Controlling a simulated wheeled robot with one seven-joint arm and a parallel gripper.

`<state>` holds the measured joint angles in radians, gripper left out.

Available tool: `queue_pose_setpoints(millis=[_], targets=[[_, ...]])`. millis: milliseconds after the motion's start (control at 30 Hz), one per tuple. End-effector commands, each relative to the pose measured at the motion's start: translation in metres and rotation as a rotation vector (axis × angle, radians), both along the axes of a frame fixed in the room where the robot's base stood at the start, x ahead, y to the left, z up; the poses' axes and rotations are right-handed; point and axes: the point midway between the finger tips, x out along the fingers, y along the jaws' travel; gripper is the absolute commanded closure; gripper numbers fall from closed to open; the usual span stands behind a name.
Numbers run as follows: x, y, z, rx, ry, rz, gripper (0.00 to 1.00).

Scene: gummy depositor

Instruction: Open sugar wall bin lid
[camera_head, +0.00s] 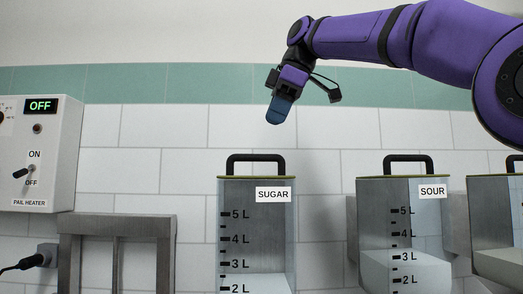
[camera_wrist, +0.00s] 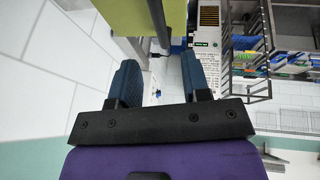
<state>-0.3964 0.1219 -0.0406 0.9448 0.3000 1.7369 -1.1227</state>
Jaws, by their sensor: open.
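The sugar bin (camera_head: 258,235) is a clear, marked container with a SUGAR label, seen low in the middle of the head view. Its lid (camera_head: 232,177) is a thin olive edge lying flat on top, with a black arched handle (camera_head: 256,160). My gripper (camera_head: 277,118) is above the handle, slightly to its right in the picture, and apart from it. In the wrist view my gripper (camera_wrist: 158,78) has its two blue fingers spread with nothing between them. A yellow-green surface (camera_wrist: 118,15) and a dark bar (camera_wrist: 158,20), apparently the lid and handle, show beyond the fingertips.
The sour bin (camera_head: 402,240) with a similar handle stands to the right, and another bin (camera_head: 497,230) is at the right edge. A pail heater box (camera_head: 40,155) and a grey metal frame (camera_head: 118,222) are at left. Space above the bins is free.

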Motion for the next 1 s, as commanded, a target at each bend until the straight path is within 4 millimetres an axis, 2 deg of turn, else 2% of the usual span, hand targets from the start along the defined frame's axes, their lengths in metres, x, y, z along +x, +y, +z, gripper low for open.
queue_pose_setpoints(millis=[200, 400, 600, 900, 1000], targets=[[0.007, 0.015, -0.037, -0.002, 0.002, -0.001, 0.57], [0.013, 0.025, -0.062, -0.001, 0.001, -0.001, 0.57], [0.015, 0.030, -0.074, -0.001, -0.001, -0.001, 0.57], [0.016, 0.031, -0.075, 0.000, -0.001, -0.002, 0.57], [0.016, 0.031, -0.075, 0.000, -0.001, -0.003, 0.80]])
